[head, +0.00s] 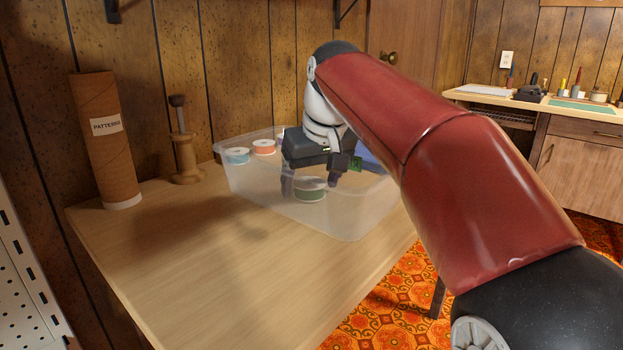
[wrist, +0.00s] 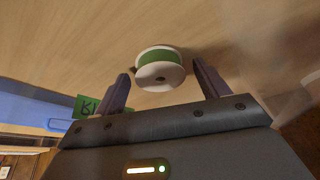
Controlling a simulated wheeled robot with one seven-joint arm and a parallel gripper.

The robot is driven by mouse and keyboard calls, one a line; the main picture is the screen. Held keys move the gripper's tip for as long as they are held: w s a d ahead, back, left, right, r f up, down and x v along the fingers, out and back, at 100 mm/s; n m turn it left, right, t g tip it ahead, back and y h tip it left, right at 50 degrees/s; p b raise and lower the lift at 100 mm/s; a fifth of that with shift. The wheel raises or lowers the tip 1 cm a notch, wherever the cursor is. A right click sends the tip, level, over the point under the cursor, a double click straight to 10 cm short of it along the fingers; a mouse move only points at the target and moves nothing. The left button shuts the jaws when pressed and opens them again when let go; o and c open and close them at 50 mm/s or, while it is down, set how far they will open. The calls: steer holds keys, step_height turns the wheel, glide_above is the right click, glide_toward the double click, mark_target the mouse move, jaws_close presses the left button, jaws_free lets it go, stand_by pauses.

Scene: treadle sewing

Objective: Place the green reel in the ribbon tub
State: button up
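The green reel (head: 311,190), with white flanges, sits low inside the translucent tub (head: 345,222) on the table, seen through its near wall. It also shows in the wrist view (wrist: 158,67), just beyond the fingertips. My gripper (head: 311,186) reaches down into the tub with its fingers apart, one on each side of the reel. The wrist view (wrist: 163,72) shows a gap between the reel and each finger, so it is not gripped. A small green label with partly hidden letters (wrist: 88,105) shows beside the gripper.
A blue reel (head: 237,156) and a red reel (head: 264,147) are at the tub's far left. A blue object (head: 370,160) is at its right, partly hidden by my arm. A cardboard tube (head: 105,150) and wooden spool stand (head: 185,160) stand left. The table's front is clear.

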steer(key=shift+r, duration=0.1)
steer(key=p+v, duration=0.3)
steer(key=v, duration=0.9)
steer(key=shift+p, duration=0.4)
